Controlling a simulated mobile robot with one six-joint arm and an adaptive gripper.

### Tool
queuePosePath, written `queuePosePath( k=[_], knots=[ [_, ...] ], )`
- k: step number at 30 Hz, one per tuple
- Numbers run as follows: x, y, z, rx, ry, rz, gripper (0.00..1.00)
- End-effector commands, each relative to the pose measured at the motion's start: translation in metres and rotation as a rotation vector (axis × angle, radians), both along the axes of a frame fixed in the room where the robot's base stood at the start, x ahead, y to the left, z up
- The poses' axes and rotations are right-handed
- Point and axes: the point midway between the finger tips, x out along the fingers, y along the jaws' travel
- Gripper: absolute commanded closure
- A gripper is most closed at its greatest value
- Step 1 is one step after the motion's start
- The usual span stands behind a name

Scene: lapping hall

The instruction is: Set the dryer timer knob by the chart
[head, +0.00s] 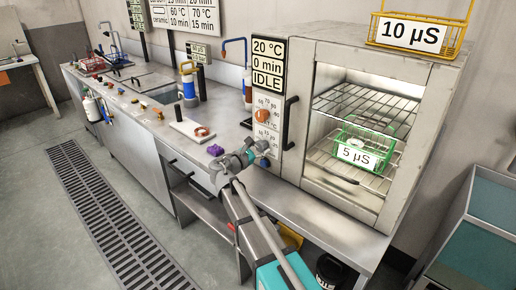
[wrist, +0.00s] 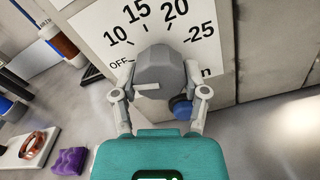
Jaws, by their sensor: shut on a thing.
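My gripper (head: 250,152) is at the dryer's (head: 345,48) control panel. In the wrist view my gripper (wrist: 160,78) is shut on the grey faceted timer knob (wrist: 158,72), one finger on each side. The white line on the knob lies nearly level, its left end a little below OFF. The dial plate (wrist: 100,22) reads OFF, 10, 15, 20, 25. The display (head: 268,63) reads 20 °C, 0 min, IDLE. An orange knob (head: 262,115) sits above on a temperature scale. The wall chart (head: 190,14) is partly cut off; 60 °C 10 min and 70 °C 15 min are readable.
A green basket (head: 362,146) marked 5 µS is inside the dryer behind its glass. A yellow basket (head: 418,30) marked 10 µS stands on top. A dark door handle (head: 290,122) is beside the panel. A purple item (head: 215,150) lies on the bench left of my gripper.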

Motion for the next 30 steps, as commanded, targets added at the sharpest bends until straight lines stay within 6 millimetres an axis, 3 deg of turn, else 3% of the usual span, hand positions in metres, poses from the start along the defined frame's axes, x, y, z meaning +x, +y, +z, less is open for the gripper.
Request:
queuePosePath(
  k=[30],
  knots=[
    [0.0060, 0.0023, 0.0048, 0.696, -0.548, 0.006, 0.90]
  ],
)
